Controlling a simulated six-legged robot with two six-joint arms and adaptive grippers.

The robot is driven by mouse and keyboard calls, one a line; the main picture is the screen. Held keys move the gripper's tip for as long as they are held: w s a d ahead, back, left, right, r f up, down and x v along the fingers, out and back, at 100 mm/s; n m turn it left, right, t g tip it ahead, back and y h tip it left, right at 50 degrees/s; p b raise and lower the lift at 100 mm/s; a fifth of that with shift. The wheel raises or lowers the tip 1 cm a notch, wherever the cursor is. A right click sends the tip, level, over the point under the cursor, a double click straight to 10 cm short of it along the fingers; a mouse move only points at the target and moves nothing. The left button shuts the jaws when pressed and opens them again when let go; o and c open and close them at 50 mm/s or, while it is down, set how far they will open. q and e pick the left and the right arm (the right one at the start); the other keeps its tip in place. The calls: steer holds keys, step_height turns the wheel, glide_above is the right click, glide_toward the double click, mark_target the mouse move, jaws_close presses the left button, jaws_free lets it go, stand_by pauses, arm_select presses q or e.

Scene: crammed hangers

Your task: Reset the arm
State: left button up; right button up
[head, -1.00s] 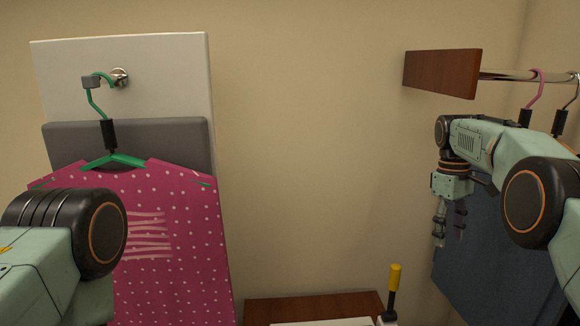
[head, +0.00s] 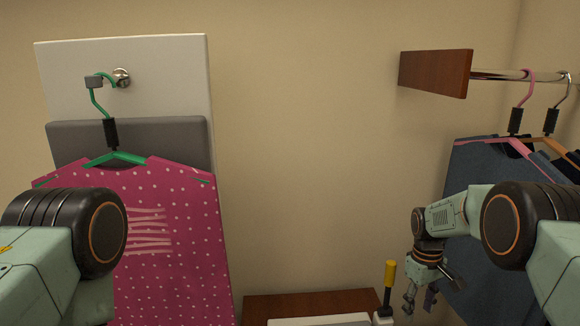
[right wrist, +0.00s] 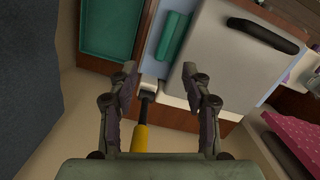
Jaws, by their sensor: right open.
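My right gripper (head: 420,300) hangs low at the right in the head view, beside a yellow-handled tool (head: 389,275). In the right wrist view its two fingers (right wrist: 160,85) are apart with nothing held between them. The yellow handle also shows there (right wrist: 139,138), below the gap between the fingers. My left arm enters at the lower left of the head view, and its gripper is out of view.
A pink dotted garment (head: 180,240) hangs on a green hanger (head: 118,157) at the left. Dark blue clothes (head: 475,175) hang from a metal rail (head: 505,75) with a wooden end board (head: 435,73). A wooden surface (head: 262,306) lies below. The middle wall is clear.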

steer(key=s+a+f+m, duration=0.1)
steer(key=s+a+f, duration=0.2)
steer(key=s+f, duration=0.5)
steer(key=s+a+f+m, duration=0.1)
steer(key=s+a+f, duration=0.2)
steer(key=s+f, duration=0.55)
steer(key=s+a+r+m+t, duration=0.1)
steer(key=s+r, duration=0.2)
steer(key=s, duration=1)
steer(key=s+a+r+m, duration=0.1)
steer(key=s+r+m, duration=0.15)
steer(key=s, duration=1.05)
arm_select(q)
step_height(320, 180, down, 18)
steer(key=b, duration=1.8)
steer(key=shift+f, duration=0.15)
arm_select(e)
step_height(320, 180, down, 18)
steer(key=shift+w+n, duration=0.2)
steer(key=shift+n, duration=0.15)
arm_select(q)
steer(key=shift+w, duration=0.1)
arm_select(e)
steer(key=shift+r, duration=0.1)
